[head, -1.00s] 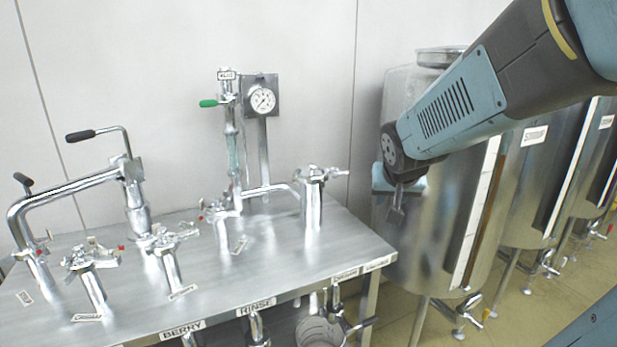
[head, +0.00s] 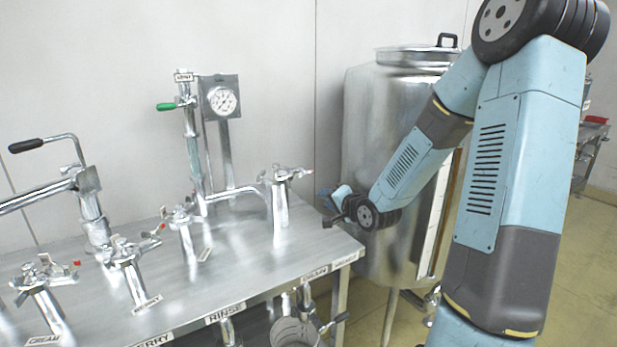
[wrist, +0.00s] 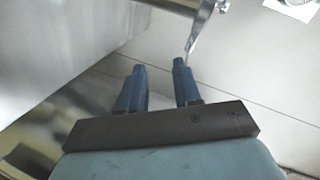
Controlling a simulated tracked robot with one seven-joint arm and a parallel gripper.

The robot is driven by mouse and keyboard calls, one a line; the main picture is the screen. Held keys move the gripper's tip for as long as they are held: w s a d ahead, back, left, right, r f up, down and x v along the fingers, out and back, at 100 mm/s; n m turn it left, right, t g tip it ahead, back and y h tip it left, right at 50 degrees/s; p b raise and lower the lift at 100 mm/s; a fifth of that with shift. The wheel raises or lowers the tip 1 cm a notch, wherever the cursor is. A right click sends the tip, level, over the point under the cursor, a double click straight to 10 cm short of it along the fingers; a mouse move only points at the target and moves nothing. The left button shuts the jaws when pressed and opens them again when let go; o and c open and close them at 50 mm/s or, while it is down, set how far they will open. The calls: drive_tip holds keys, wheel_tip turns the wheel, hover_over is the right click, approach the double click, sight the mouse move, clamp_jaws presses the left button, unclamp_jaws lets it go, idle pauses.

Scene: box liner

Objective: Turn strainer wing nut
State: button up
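Several steel fittings with winged clamp nuts stand on the steel bench (head: 240,255). The rightmost fitting (head: 280,205) has a winged clamp (head: 285,175) on top and is joined by a pipe to a fitting at its left. I cannot tell from the labels which fitting is the strainer. My gripper (head: 328,208) is right of the rightmost fitting, apart from it, near the bench's right end and in front of the tank. In the wrist view its two blue fingers (wrist: 160,75) are spread with nothing between them.
A round gauge (head: 223,101) and a green-handled valve (head: 170,106) rise at the bench's back. A steel tank (head: 380,150) stands right of the bench. A black-handled bent pipe (head: 60,145) is at left. A cylindrical steel part (head: 293,332) hangs below the front edge.

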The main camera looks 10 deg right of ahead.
sight(305, 173)
drive_tip(key=w+a+r+m+t+y, duration=0.1)
drive_tip(key=w+a+r+m+t, duration=0.1)
drive_tip(key=w, duration=1.2)
drive_tip(key=shift+a+m+t, duration=0.3)
drive_tip(key=shift+m+t, duration=0.1)
drive_tip(key=shift+m, duration=0.2)
drive_tip(key=shift+s, duration=0.1)
